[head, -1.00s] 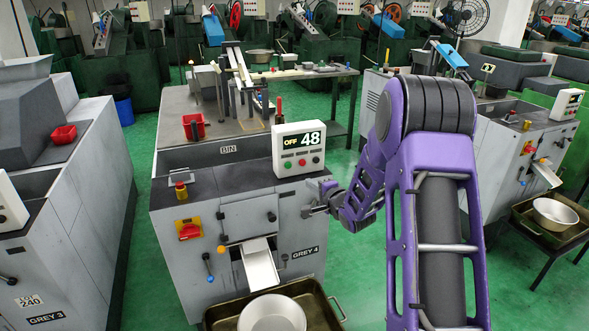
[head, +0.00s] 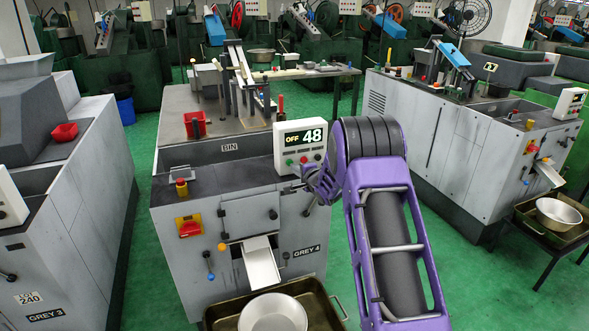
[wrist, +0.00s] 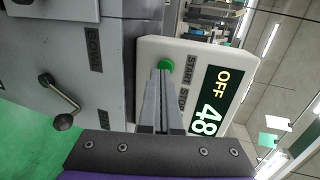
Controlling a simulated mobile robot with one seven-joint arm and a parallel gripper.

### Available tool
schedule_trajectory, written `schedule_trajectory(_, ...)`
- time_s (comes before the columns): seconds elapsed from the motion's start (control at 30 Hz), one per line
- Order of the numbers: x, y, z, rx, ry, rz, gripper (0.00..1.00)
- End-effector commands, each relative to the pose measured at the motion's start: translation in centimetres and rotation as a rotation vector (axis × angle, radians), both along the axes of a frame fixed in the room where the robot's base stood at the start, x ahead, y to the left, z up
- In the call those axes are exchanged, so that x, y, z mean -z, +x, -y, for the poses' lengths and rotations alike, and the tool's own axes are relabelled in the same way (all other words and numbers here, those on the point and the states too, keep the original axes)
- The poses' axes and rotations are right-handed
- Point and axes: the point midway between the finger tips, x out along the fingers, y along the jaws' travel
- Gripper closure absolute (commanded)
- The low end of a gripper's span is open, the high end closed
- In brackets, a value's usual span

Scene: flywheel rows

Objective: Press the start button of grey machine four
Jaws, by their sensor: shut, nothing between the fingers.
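Grey machine four (head: 242,215) stands in the middle of the head view, labelled GREY 4. Its pale control box (head: 300,136) has a display reading OFF 48 and a row of small buttons below. The box also shows in the wrist view (wrist: 215,62), turned on its side. The green start button (wrist: 166,65) sits beside the word START. My gripper (wrist: 161,76) is shut and empty, its fingertips just short of the green button in the picture. I cannot tell whether they touch it. The fingers hide the other buttons in the wrist view.
A yellow and red switch (head: 189,227) is on the machine's left front. A chute (head: 261,264) slopes to a tray holding a metal bowl (head: 273,315). Grey machine three (head: 62,200) stands at left, another grey machine (head: 470,140) at right, with green floor between.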

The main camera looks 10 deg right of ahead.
Motion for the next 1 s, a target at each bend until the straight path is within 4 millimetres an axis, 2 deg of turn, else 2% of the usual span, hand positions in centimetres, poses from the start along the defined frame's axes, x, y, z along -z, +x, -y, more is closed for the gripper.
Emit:
schedule_trajectory(0.2, 0.0, 1.2, -0.3, 0.000, 0.000, 0.000, 1.00)
schedule_trajectory(0.6, -0.1, 1.4, -0.3, 0.001, 0.001, 0.000, 1.00)
schedule_trajectory(0.83, -0.3, 2.9, -0.5, 0.002, 0.002, 0.002, 1.00)
schedule_trajectory(1.0, -0.3, 3.3, -0.7, 0.001, 0.001, 0.005, 1.00)
